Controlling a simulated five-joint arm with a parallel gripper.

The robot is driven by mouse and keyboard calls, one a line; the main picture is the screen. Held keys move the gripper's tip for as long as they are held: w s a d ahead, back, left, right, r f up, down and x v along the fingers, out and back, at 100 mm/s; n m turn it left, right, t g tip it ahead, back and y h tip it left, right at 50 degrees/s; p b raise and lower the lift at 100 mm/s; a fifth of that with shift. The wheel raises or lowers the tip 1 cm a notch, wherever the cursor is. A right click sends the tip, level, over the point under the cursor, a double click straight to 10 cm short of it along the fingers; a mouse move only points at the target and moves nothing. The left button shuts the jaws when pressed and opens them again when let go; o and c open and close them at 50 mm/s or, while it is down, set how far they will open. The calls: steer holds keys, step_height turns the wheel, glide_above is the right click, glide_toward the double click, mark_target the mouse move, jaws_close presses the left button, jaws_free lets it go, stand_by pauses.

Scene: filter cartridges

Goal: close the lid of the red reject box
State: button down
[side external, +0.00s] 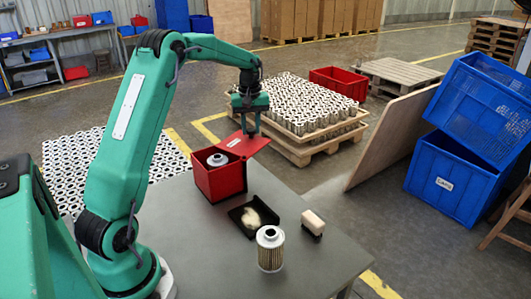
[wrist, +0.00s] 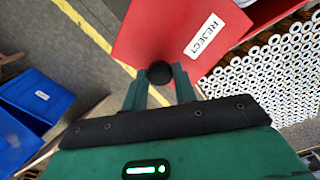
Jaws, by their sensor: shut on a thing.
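The red reject box (side external: 222,184) stands on the grey table with its lid (side external: 235,145) raised and tilted, so the box is open. A white-topped filter cartridge (side external: 217,159) shows inside it. My gripper (side external: 251,128) is at the lid's upper right edge. In the wrist view, the fingers of my gripper (wrist: 160,82) are shut on the lid's round black knob (wrist: 160,72). The red lid (wrist: 165,30) with its white REJECT label (wrist: 204,35) fills the upper middle of that view. The lid's hinge side is hard to make out.
A black tray (side external: 237,222) with pale material, a brush-like block (side external: 313,224) and a filter cartridge (side external: 270,250) stand in front of the box. A pallet of filters (side external: 305,105) and blue crates (side external: 455,170) stand beyond the table. The table's right front is clear.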

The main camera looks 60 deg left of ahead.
mark_target(233, 138)
steer(key=s+a+n, duration=0.1)
steer(key=n, duration=0.1)
steer(key=s+a+n, duration=0.1)
steer(key=s, duration=0.1)
steer(key=s+a+n, duration=0.1)
steer(key=s+n, duration=0.1)
steer(key=shift+s+r+n, duration=0.1)
steer(key=shift+s+n, duration=0.05)
steer(key=shift+n, duration=0.15)
steer(key=s+d+n, duration=0.1)
steer(key=s+n, duration=0.7)
steer(key=shift+s, duration=0.2)
steer(key=shift+d, duration=0.1)
steer(key=c, duration=1.1)
jaws_free()
step_height(233, 138, up, 8)
